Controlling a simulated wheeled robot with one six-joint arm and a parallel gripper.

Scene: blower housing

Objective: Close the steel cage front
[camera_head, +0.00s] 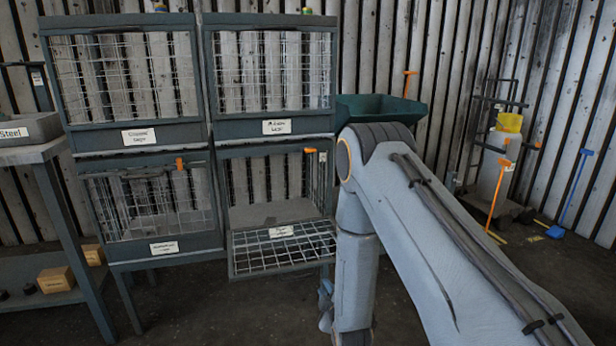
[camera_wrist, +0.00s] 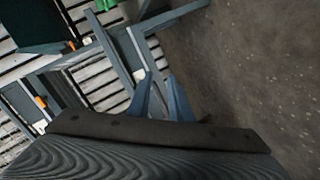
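The steel cage (camera_head: 210,140) is a dark grey-green frame with wire mesh compartments. The lower right compartment's mesh front (camera_head: 283,248) is open, folded down and sloping out toward me, with a white label on it. Its interior shows bare, with an orange latch piece (camera_head: 310,150) at the top. My gripper (camera_head: 326,296) hangs low, just right of and below the lowered front, apart from it as far as I can see. In the wrist view its two blue fingers (camera_wrist: 160,85) stand apart with nothing between them. Grey frame bars (camera_wrist: 120,60) lie beyond the fingers.
The other compartment fronts, such as the lower left one (camera_head: 150,205), stand upright. A grey bench (camera_head: 55,150) with boxes beneath is at left. A green hopper or tray (camera_head: 385,108) is behind my arm. The floor (camera_head: 200,310) before the cage is clear.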

